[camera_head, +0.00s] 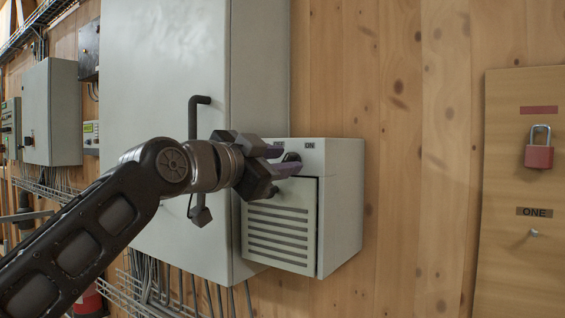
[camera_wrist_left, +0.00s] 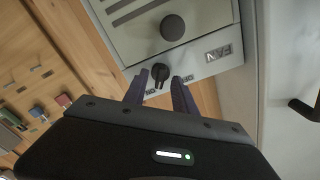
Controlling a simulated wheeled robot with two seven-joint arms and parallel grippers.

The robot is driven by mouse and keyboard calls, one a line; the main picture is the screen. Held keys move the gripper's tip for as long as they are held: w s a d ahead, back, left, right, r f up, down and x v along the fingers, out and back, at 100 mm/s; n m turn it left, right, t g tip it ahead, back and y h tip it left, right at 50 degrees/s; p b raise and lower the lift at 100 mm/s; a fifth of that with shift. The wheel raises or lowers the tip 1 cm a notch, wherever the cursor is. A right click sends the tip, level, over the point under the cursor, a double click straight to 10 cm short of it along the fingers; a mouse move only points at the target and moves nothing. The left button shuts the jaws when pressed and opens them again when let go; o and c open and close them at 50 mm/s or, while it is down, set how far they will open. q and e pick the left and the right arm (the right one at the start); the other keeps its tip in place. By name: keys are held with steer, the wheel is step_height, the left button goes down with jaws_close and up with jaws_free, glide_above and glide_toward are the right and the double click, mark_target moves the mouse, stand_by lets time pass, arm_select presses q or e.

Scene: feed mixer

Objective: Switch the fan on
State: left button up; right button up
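The fan box (camera_head: 342,205) is a pale grey unit with a slatted front, mounted on the wooden wall. Its black rotary switch (camera_head: 292,157) sits on the top strip, with an "ON" label to its right. In the left wrist view the switch (camera_wrist_left: 160,73) appears near a "FAN" label, upside down. My left gripper (camera_head: 286,162) is at the switch, partly covering it in the head view. Its purple fingers (camera_wrist_left: 161,77) are apart, one on each side of the switch; I cannot tell whether they touch it. My right gripper is not in view.
A tall grey cabinet (camera_head: 165,70) with a black handle (camera_head: 193,120) stands directly left of the fan box. A round black knob (camera_wrist_left: 172,27) is on the slatted front. A board with a red padlock (camera_head: 539,155) hangs at right. Bare wall lies between.

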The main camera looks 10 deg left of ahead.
arm_select(q)
steer(key=b+v, duration=0.2)
steer(key=v, duration=0.5)
steer(key=shift+s, duration=0.1)
